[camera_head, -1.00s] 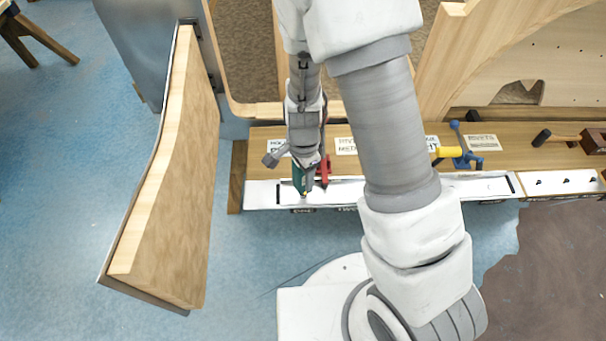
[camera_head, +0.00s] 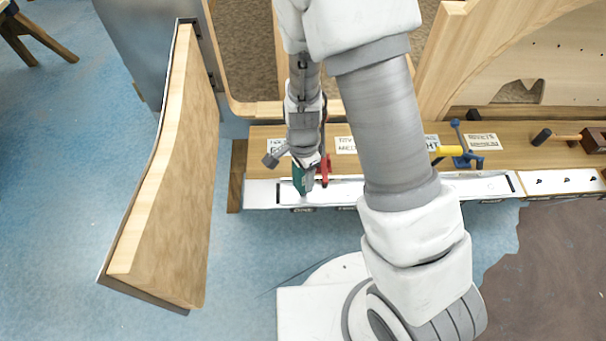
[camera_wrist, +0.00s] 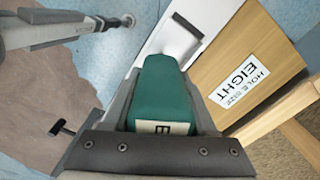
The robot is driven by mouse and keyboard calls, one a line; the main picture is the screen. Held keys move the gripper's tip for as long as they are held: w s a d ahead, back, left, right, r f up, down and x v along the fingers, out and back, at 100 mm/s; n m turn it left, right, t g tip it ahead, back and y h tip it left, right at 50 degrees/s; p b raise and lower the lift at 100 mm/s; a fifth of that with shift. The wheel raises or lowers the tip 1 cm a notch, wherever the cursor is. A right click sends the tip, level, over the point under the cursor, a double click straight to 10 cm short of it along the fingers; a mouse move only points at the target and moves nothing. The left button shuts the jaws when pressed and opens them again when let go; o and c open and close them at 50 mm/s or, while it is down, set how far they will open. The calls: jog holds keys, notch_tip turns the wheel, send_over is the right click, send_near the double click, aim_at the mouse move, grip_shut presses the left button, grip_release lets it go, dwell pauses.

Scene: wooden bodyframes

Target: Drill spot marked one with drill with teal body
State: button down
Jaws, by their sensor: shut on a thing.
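The drill with the teal body (camera_wrist: 163,95) fills the middle of the wrist view, held between the fingers of my gripper (camera_wrist: 155,110). A label with a partly visible letter shows on its near end. In the head view the teal drill (camera_head: 300,180) is upright over the left part of the white strip (camera_head: 262,195) on the bench front, near the label that seems to read "ONE". Its tip is at or just above the strip; I cannot tell whether it touches. The marked spot itself is hidden or too small to see.
A red tool (camera_head: 325,170) stands right beside the drill. A blue and yellow tool (camera_head: 460,152) and a hammer (camera_head: 560,138) are further right on the bench. A "HOLE SIZE EIGHT" card (camera_wrist: 240,85) lies on the wood. A large wooden panel (camera_head: 180,180) stands left.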

jog(key=shift+w+f+b, duration=0.1)
jog(key=shift+f+b, duration=0.35)
jog(key=shift+f, duration=0.1)
dwell(0.7)
jog(key=shift+r, duration=0.2)
jog(key=shift+r+p, duration=1.45)
jog(key=shift+r, duration=0.2)
notch_tip(320, 180, up, 5)
jog(key=p, duration=0.4)
jog(key=shift+p, duration=0.35)
jog(key=shift+f, duration=0.15)
